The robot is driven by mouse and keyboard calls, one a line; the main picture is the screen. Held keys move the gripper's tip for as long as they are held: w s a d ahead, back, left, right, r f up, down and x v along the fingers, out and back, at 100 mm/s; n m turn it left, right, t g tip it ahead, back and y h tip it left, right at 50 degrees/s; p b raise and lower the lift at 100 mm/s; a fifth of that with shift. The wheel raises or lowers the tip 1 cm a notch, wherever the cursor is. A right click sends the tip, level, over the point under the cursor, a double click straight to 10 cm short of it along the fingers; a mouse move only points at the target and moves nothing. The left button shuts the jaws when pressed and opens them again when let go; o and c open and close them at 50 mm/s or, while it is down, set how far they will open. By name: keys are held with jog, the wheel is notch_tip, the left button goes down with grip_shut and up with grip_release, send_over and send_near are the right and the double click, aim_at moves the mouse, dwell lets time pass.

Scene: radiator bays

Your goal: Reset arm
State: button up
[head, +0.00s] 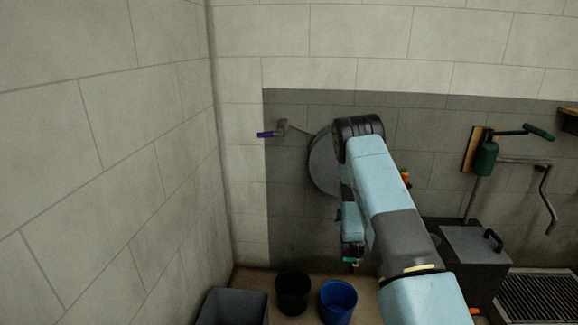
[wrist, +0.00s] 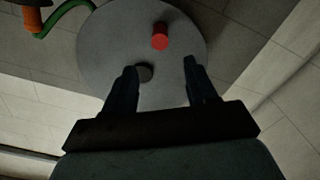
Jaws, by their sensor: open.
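My gripper (wrist: 160,66) shows in the wrist view with its two dark fingers spread apart and nothing between them that it holds. Beyond the fingers is a round grey disc (wrist: 103,52) with a red cylinder (wrist: 160,36) and a dark round knob (wrist: 145,72) on it. The fingers overlap the disc in the picture; I see no clear contact. In the head view my light blue arm rises from the lower right, bends at a black joint and hangs down. The grey disc (head: 322,165) is partly hidden behind it, and the gripper fingers are too small to make out.
A purple-handled tap (head: 270,133) is on the wall at left. A black bucket (head: 292,294), a blue bucket (head: 338,302) and a grey bin (head: 233,308) stand below. At right are a green pump-like fitting (head: 486,158), a dark box (head: 474,260) and a floor grate (head: 548,296).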

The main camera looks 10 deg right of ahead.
notch_tip(320, 180, up, 9)
jog(key=w+a+m+g, duration=0.1)
jog(key=s+a+r+m+g+y, duration=0.1)
jog(key=s+a+r+g, duration=0.1)
jog(key=s+r, duration=0.45)
jog(key=s+a+r+g+y, duration=0.1)
jog(key=s+a+r, duration=0.15)
jog(key=r, duration=0.65)
jog(key=s+a+r+m+g+y, duration=0.1)
jog(key=s+r+g, duration=0.1)
jog(key=s+r, duration=0.45)
jog(key=s+a+r+g, duration=0.1)
jog(key=s+a+r, duration=0.1)
jog(key=s+r, duration=0.5)
jog(key=s+a+r+g, duration=0.2)
jog(key=s+r, duration=0.1)
jog(key=s, duration=0.7)
jog(key=s+a+g, duration=0.1)
jog(key=s+g, duration=0.1)
jog(key=s, duration=1.9)
jog(key=shift+s+a+r+m+g+y, duration=0.2)
jog(key=shift+a+r+m+g+y, duration=0.1)
jog(key=shift+a+r+g+y, duration=0.1)
